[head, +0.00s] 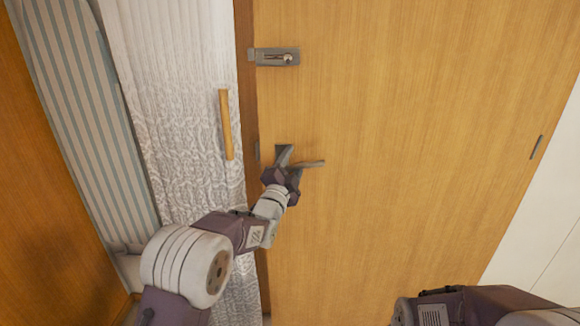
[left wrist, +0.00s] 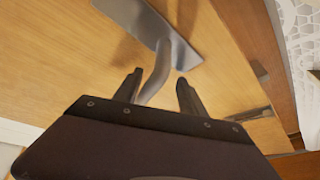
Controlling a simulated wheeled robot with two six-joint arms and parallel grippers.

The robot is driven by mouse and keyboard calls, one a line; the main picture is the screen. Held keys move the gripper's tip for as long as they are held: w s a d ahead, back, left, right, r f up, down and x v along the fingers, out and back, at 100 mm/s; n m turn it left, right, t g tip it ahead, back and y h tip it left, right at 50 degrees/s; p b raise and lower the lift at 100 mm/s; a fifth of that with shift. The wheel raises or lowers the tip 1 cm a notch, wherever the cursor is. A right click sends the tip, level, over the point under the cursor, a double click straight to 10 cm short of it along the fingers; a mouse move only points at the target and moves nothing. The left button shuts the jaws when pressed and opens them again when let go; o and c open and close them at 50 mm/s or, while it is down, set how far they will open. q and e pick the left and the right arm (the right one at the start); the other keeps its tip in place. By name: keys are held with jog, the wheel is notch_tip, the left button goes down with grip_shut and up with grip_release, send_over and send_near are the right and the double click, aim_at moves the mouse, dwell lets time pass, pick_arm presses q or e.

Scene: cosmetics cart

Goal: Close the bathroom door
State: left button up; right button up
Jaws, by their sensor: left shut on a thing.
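The wooden door (head: 400,130) fills the middle and right of the head view. Its grey lever handle (head: 312,163) is near the left edge, with a metal latch (head: 275,57) above. My left gripper (head: 287,168) is at the handle, shut on the lever. In the left wrist view the fingers (left wrist: 159,80) stand on either side of the lever (left wrist: 156,72), below its metal plate (left wrist: 150,22). The door's left edge lies along a brown frame strip; I cannot tell whether it is fully shut. My right gripper is out of view.
A textured white, translucent panel (head: 185,120) with a vertical wooden bar handle (head: 226,125) stands left of the door. Blue-striped cloth (head: 75,100) hangs further left, beside a brown wooden surface (head: 40,200). A white wall (head: 550,230) is at the right.

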pick_arm(q)
jog(key=s+a+b, duration=0.3)
jog(key=s+b, duration=0.3)
jog(key=s, duration=0.3)
jog(key=shift+s+a+f, duration=0.15)
jog(key=shift+s+a, duration=0.1)
jog(key=shift+a, duration=0.05)
dwell(0.3)
